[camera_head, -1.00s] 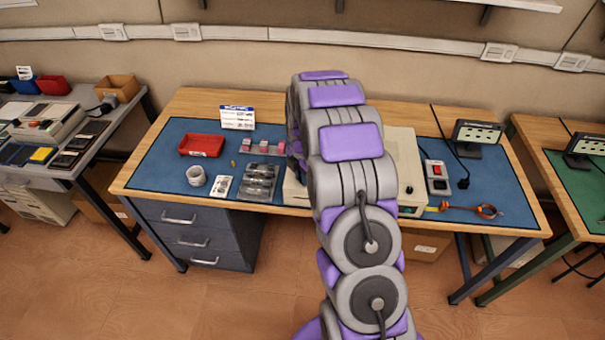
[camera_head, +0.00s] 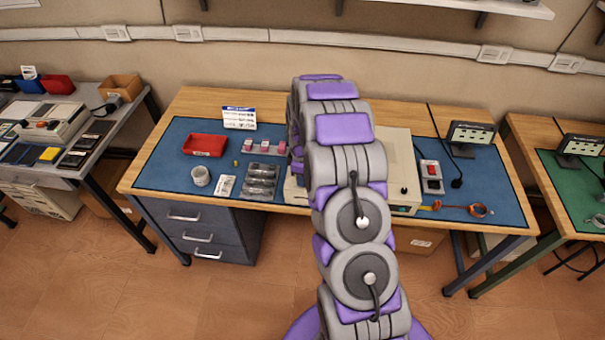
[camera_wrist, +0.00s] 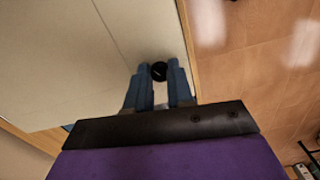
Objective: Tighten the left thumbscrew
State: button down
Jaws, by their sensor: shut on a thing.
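The cream instrument case (camera_head: 400,155) stands on the blue mat, partly hidden behind my arm. One dark thumbscrew (camera_head: 404,190) shows at the right of its front. In the wrist view, the pale case panel (camera_wrist: 60,60) fills the left, and a round black thumbscrew (camera_wrist: 159,71) sits close to the panel's edge. The blue fingers of my gripper (camera_wrist: 160,80) stand on either side of this thumbscrew and are shut on it at their tips. In the head view my arm hides the fingers and the left thumbscrew.
A red-switch power box (camera_head: 431,178) and an orange wrist strap (camera_head: 477,210) lie on the right. The floor in front is clear.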

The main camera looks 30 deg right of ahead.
jog(key=m+p, duration=0.1)
jog(key=m, duration=0.2)
jog(key=shift+w+r+m, duration=0.1)
jog(key=shift+m, duration=0.3)
jog(key=m+p, duration=0.1)
jog(key=m, duration=0.2)
jog(key=shift+m, duration=0.3)
jog(key=m+p, duration=0.1)
jog(key=m, duration=0.2)
jog(key=shift+m, duration=0.3)
jog(key=m, duration=0.3)
jog(key=shift+w+m+p, duration=0.1)
jog(key=shift+m+p, duration=0.2)
jog(key=m, duration=0.4)
jog(key=shift+m, duration=0.3)
jog(key=m, duration=0.4)
jog(key=shift+m, duration=0.3)
